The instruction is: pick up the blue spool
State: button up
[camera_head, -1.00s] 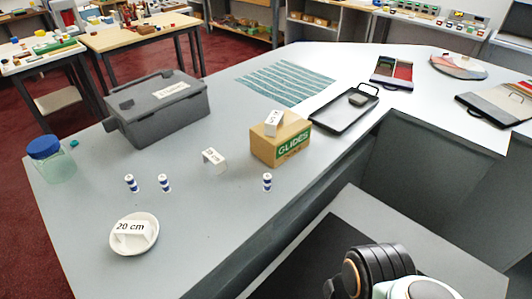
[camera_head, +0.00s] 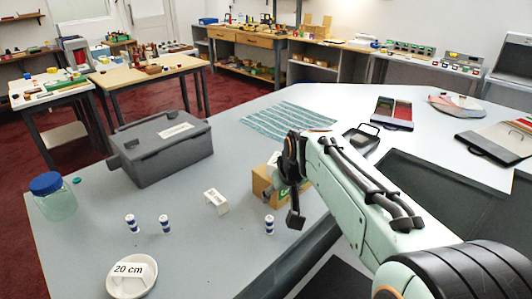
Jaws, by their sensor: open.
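Three small spools with blue and white bands stand upright on the grey counter (camera_head: 200,262). Two stand close together at the left, the left spool (camera_head: 130,224) and the middle spool (camera_head: 165,224). The right spool (camera_head: 269,224) stands alone near the counter's front edge. They look alike from here. My gripper (camera_head: 295,217) hangs just right of the right spool, apart from it in the picture, open with nothing seen in it. A dark fingertip shows; the rest of the jaws is partly hidden by the arm.
A white dish (camera_head: 118,288) with a "20 cm" card, a blue-lidded jar (camera_head: 54,198) and a grey case (camera_head: 160,150) stand left. Counter around the spools is clear.

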aim_at(270, 219)
jog(key=shift+g, duration=0.6)
jog(key=x, duration=0.3)
jog(key=s+x, duration=0.1)
jog(key=x, duration=0.6)
jog(key=shift+s+a+f, duration=0.1)
jog(key=shift+a+f, duration=0.3)
jog(key=shift+f, duration=0.05)
jog(key=shift+w+f, duration=0.2)
jog(key=shift+f, duration=0.25)
jog(key=c, duration=0.9)
